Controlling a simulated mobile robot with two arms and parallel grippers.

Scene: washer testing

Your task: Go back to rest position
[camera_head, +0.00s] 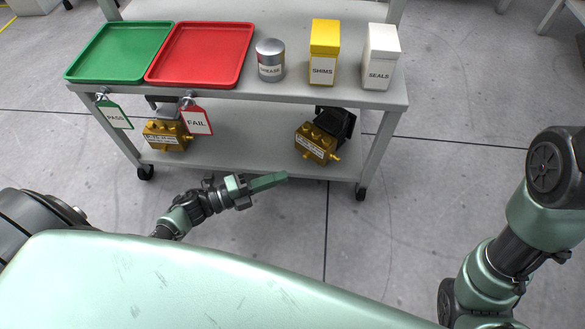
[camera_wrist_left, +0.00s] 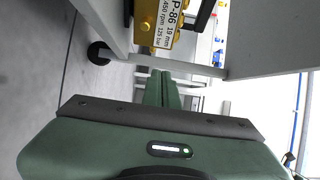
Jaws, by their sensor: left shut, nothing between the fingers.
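My left gripper (camera_head: 268,182) is shut and empty in front of the cart, below its lower shelf edge in the head view. Its two green fingers lie together in the left wrist view (camera_wrist_left: 162,88). My right arm (camera_head: 515,235) comes in at the right side of the head view, but its gripper is out of the picture.
A grey cart (camera_head: 280,92) stands ahead, with a green tray (camera_head: 118,50), a red tray (camera_head: 200,53), a grease can (camera_head: 270,60), a yellow shims box (camera_head: 323,50) and a white seals box (camera_head: 380,55) on top. Brass pumps (camera_head: 318,140) sit below.

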